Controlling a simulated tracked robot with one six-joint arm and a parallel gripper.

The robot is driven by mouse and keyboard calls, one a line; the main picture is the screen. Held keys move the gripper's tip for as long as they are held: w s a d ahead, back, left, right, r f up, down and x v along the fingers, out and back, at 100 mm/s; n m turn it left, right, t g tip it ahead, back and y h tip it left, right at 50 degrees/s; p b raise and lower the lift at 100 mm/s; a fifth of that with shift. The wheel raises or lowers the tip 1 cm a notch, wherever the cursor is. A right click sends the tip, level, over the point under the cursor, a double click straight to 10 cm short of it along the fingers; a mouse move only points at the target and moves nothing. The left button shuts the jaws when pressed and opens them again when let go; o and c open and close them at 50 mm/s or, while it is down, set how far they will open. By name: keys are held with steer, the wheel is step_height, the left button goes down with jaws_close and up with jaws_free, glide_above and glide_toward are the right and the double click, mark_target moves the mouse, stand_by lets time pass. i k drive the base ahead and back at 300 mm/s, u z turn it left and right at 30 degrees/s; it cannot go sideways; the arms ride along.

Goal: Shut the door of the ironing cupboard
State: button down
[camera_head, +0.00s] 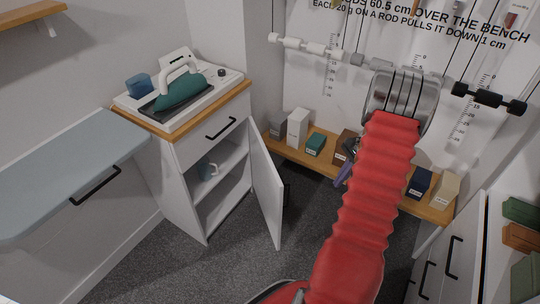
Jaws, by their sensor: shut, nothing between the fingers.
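The ironing cupboard (181,185) is a white cabinet with a wooden-edged top at centre left. Its door (266,190) stands wide open, hinged at the right side of the front and swung out over the floor. A dark handle (287,194) shows on the door's right-hand side. My gripper (344,174) shows only as purple fingertips left of my red arm sleeve; the rest is hidden behind the sleeve. It is shut and empty, right of the door and apart from it in the picture.
A low wooden shelf (290,157) with several boxes runs along the back wall. A grey-blue bench (70,170) is at left. Carpet (215,262) is clear before the door.

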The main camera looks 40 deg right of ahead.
mark_target(269, 187)
steer(key=i, duration=0.85)
steer(key=z, duration=0.05)
